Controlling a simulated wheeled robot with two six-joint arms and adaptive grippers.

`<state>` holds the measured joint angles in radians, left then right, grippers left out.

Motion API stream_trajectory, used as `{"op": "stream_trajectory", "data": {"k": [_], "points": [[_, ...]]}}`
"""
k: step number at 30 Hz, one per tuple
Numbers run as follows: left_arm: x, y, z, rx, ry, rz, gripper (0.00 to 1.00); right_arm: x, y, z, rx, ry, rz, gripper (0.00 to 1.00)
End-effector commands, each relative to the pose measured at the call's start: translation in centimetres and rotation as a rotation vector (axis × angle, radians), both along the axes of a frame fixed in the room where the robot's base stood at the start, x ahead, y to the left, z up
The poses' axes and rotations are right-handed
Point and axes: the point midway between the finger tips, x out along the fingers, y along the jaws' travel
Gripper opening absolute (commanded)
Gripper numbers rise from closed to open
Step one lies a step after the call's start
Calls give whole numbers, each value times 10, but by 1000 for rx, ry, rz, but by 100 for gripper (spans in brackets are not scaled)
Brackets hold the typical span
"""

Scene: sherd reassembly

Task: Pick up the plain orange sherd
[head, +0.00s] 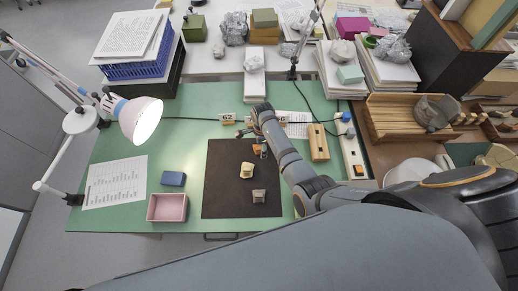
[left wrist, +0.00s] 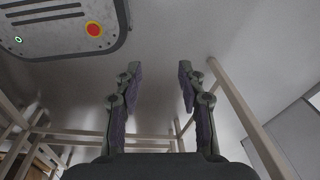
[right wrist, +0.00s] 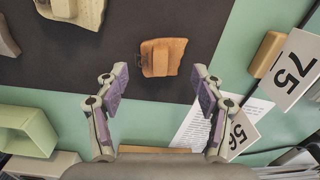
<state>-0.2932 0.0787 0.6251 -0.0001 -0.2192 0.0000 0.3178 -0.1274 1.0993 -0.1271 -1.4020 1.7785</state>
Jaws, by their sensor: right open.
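The plain orange sherd (right wrist: 165,57) lies flat on the dark mat (right wrist: 60,65), near the mat's edge. In the right wrist view it is just beyond and between my right fingertips, not touched by them. In the head view the orange sherd (head: 257,148) is small and partly hidden by my right gripper (head: 252,141). My right gripper (right wrist: 160,80) is open and empty, above the mat. My left gripper (left wrist: 158,80) is open and empty in its wrist view, facing a pale surface away from the sherds; it is not in the head view.
A cream sherd (head: 247,171) and a grey-brown sherd (head: 259,196) also lie on the mat. A pink tray (head: 167,208), blue block (head: 173,179) and lamp (head: 140,118) stand to the left. Number cards (right wrist: 292,68) and a wooden block (head: 318,142) stand near the mat.

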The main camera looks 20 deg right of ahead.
Motion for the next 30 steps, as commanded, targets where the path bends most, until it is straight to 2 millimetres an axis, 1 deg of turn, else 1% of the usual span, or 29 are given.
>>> {"op": "stream_trajectory", "data": {"k": [1,3,9,21,22,30], "points": [[-7,0,-1,0,10,1,40,0,0,-5,0,1,0,68],[-14,0,-2,1,20,1,40,0,0,-9,0,0,0,68],[-15,0,-2,1,23,1,40,0,0,-10,1,-1,-1,68],[-6,1,-1,1,9,0,40,0,0,-9,1,0,-1,14],[-6,1,-1,1,8,0,40,0,0,-9,1,0,-1,11],[-6,1,0,1,9,0,40,0,0,-7,1,0,0,10]]}}
